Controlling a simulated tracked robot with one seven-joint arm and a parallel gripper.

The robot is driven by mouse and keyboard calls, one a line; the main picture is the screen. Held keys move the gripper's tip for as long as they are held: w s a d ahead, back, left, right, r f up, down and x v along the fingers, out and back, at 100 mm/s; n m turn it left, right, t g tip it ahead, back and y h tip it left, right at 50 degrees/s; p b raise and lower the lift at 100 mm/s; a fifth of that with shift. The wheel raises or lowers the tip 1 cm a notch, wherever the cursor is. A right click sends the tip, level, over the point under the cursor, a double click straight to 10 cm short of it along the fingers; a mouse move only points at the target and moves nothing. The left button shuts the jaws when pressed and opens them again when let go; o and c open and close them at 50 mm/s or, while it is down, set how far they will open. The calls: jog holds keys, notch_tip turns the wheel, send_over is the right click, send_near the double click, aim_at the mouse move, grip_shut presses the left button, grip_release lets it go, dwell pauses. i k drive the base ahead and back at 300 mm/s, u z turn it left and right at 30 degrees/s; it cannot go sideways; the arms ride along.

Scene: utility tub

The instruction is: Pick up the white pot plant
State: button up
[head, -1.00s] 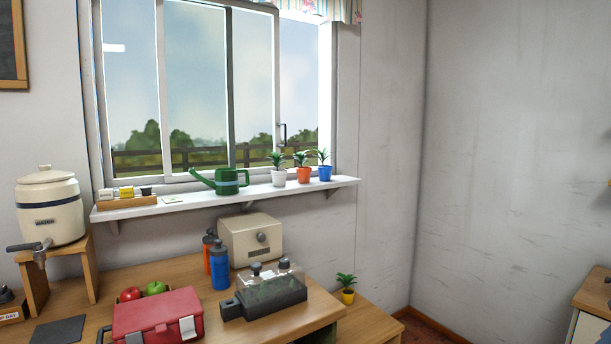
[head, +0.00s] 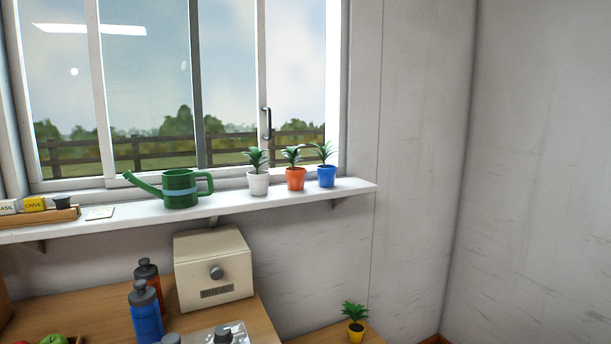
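The white pot plant (head: 258,182) stands upright on the white window shelf (head: 225,210), with green leaves above its rim. It is to the right of the green watering can (head: 181,190) and to the left of the orange pot plant (head: 295,178). A blue pot plant (head: 327,176) stands further right, near the shelf's right end. My gripper is not in view.
Below the shelf, a cream bread bin (head: 213,268) and blue and red bottles (head: 146,318) stand on a wooden counter (head: 255,325). A yellow pot plant (head: 356,329) is on a lower surface at right. A small wooden seed box (head: 40,216) sits at the shelf's left.

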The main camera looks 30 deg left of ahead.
aim_at(258, 179)
jog(key=i, duration=1.6)
jog(key=u, duration=2.45)
